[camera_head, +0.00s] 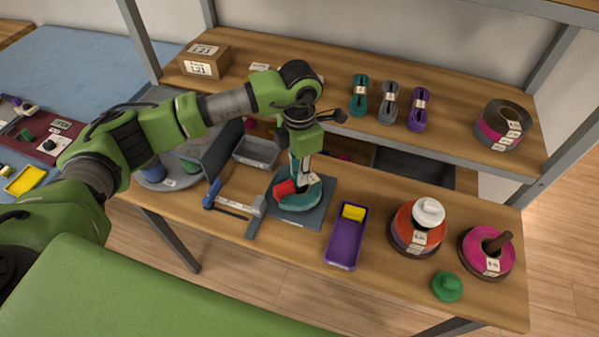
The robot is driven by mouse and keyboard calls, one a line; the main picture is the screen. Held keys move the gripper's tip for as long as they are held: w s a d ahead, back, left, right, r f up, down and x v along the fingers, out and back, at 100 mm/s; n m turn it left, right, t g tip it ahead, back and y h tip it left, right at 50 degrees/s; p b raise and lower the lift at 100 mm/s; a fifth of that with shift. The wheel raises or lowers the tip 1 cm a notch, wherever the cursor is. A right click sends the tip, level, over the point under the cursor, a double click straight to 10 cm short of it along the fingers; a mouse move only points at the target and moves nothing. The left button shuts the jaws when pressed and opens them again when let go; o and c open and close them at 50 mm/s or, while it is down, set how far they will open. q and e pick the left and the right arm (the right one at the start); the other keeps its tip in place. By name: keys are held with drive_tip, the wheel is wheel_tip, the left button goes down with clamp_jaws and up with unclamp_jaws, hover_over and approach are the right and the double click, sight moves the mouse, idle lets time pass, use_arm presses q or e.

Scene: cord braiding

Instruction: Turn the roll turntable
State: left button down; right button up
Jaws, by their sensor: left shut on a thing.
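A flat teal disc (299,202) lies on a dark square base (318,215) near the middle of the workbench; it looks like the roll turntable. A red piece (283,188) and a white label show on top of it. My left gripper (298,180) reaches straight down over the disc and is shut at the red piece; the fingertips are partly hidden. A round grey plate (150,184) farther left carries blue and green items, partly covered by my left arm. My right gripper is out of view.
A purple tray (343,250) with a yellow block stands right of the base. A blue-handled tool (230,207) lies left. The shelf (440,83) behind holds cord bundles.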

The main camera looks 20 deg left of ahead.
use_arm(q)
drive_tip(key=shift+w+a+r+n+b, duration=0.1)
drive_tip(key=shift+n+b, duration=0.65)
drive_tip(key=shift+n, duration=0.6)
drive_tip(key=shift+w+n+b, duration=0.1)
drive_tip(key=shift+n+b, duration=0.6)
drive_tip(key=shift+n, duration=0.65)
drive_tip(key=shift+n+b, duration=0.65)
drive_tip(key=shift+n, duration=0.85)
drive_tip(key=shift+r+n, duration=0.1)
drive_tip(key=shift+n, duration=0.5)
drive_tip(key=c, duration=1.9)
unclamp_jaws()
drive_tip(key=shift+s, duration=0.1)
wheel_tip(320, 180, up, 12)
drive_tip(key=shift+f, duration=0.1)
